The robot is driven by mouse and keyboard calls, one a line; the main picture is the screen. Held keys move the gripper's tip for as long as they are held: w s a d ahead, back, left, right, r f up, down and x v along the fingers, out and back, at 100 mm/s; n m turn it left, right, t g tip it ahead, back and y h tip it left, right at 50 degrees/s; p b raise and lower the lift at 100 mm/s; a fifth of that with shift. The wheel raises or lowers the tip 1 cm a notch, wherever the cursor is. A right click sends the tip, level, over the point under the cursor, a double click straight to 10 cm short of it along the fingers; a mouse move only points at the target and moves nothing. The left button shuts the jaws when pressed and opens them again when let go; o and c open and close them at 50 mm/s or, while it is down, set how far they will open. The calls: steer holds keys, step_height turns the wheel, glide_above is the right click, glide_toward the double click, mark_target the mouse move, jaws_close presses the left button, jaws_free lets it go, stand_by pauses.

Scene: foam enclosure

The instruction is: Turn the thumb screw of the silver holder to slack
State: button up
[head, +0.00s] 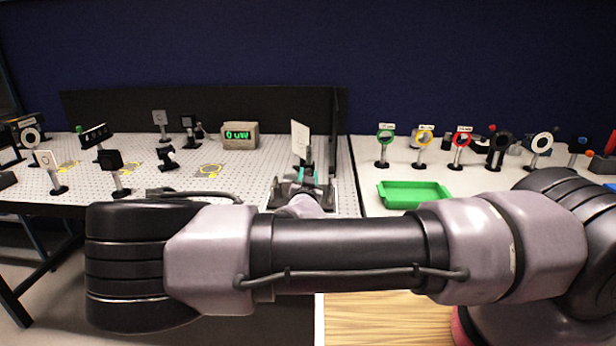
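I cannot pick out the silver holder or its thumb screw for sure. My gripper (305,178) is small and partly hidden beyond my arm, at the right part of the perforated board. Teal and dark parts show there, close to a white card (300,138) standing upright. Whether my gripper touches anything, or is open or shut, does not show.
A meter (239,135) reads in green digits. Several optics mounts stand on the perforated board (240,182). A black panel (210,112) closes its back.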

jaws_close()
steer(key=shift+n, duration=0.4)
steer(key=n, duration=0.3)
steer(key=shift+n, duration=0.3)
steer(key=n, duration=0.5)
steer(key=shift+n, duration=0.3)
steer(key=n, duration=1.1)
